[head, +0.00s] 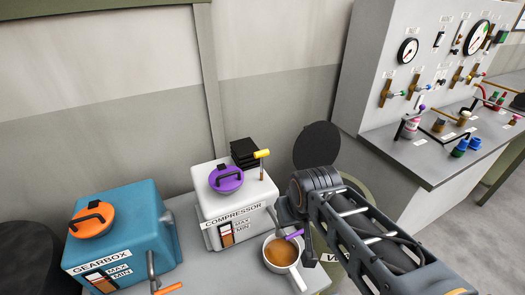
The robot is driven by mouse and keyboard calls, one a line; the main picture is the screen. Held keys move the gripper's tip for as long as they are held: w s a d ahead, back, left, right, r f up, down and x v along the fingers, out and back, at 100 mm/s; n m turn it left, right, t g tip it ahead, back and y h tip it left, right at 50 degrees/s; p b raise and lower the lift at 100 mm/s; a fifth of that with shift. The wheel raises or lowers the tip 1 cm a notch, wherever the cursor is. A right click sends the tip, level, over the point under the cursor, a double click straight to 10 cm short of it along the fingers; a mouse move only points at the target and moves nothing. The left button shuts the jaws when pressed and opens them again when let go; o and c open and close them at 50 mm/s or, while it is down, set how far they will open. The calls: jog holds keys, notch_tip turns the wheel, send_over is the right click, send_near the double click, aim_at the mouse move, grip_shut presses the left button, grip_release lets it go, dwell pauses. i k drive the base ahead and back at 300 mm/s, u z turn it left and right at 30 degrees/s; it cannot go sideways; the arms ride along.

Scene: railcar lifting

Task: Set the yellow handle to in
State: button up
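The yellow handle (261,154) sits at the top of a thin upright stem at the right rear of the white compressor box (232,198). It lies roughly level, with its grip toward the left and the stem under its right part. My gripper (296,232) is below and to the right of the handle, apart from it, near the compressor's right side and above the mug. My wrist hides much of it, so its opening is unclear. Nothing touches the yellow handle.
A purple cap (226,179) and black block (244,152) are on the compressor. A purple tap handle (294,234) is near a mug of brown liquid (282,252). A blue gearbox (122,235) stands left. A gauge panel (432,70) stands right.

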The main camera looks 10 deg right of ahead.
aim_at(260, 154)
jog(key=z, duration=0.05)
jog(key=k, duration=0.5)
jog(key=u, duration=2.5)
jog(key=k, duration=1.25)
jog(key=z, duration=1.7)
jog(key=i, duration=1)
